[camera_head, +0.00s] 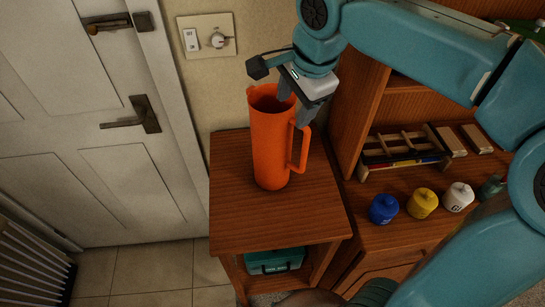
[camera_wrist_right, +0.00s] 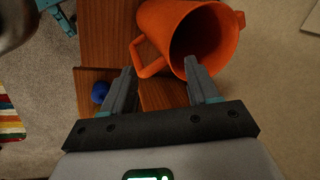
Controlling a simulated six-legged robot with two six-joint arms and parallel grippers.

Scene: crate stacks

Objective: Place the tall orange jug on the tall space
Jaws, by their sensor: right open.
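The tall orange jug (camera_head: 271,150) stands upright on the wooden side table (camera_head: 235,222), its handle toward the right. My right gripper (camera_head: 296,108) is at the jug's rim, on its right side above the handle. In the right wrist view the jug (camera_wrist_right: 170,20) shows its open mouth and handle. There my right gripper (camera_wrist_right: 163,88) has its two fingers spread apart, with the jug's lower rim and handle just beyond the tips. Nothing is held between the fingers. Whether a fingertip touches the jug I cannot tell.
A teal case (camera_head: 275,261) sits on the table's lower shelf. On the wooden cabinet to the right are a blue pot (camera_head: 383,209), a yellow pot (camera_head: 422,203), a white pot (camera_head: 458,196) and a wooden rack (camera_head: 402,160). A white door (camera_head: 110,120) is at left.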

